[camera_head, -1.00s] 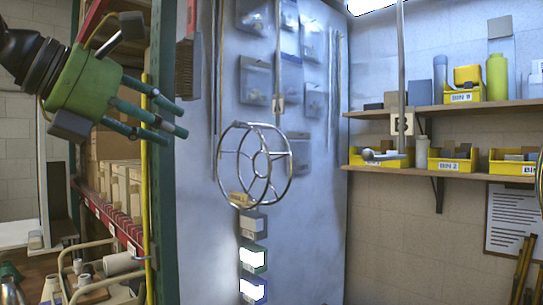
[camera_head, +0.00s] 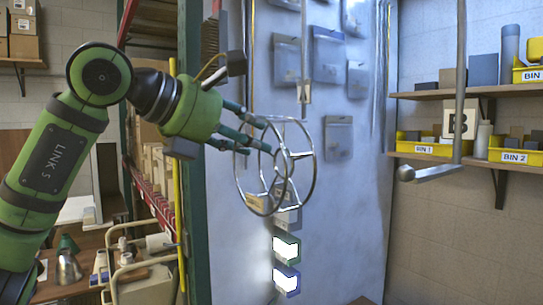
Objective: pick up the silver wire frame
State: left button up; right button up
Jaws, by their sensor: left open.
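The silver wire frame (camera_head: 300,156) is a round cage of two rings joined by spokes and short bars. It hangs at the middle of the head view, in front of a pale blue-grey panel, below a thin rod (camera_head: 304,50). My left gripper (camera_head: 248,134) comes in from the left with its green-grey fingers spread. The fingertips overlap the upper left part of the frame in the picture; I cannot tell whether they touch it. Nothing shows held between them. My right gripper is not in view.
A hanging metal rod (camera_head: 461,75) with a bent lower end stands to the right, in front of shelves with yellow bins (camera_head: 424,149). A green post (camera_head: 191,200) and a yellow pole (camera_head: 177,180) stand at left. Bags hang on the panel (camera_head: 345,215).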

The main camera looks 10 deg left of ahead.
pick_arm(q)
jog(key=shift+s, duration=0.2)
grip_shut()
notch_tip(320, 180, up, 10)
jog(key=shift+p, duration=0.35)
dwell(0.4)
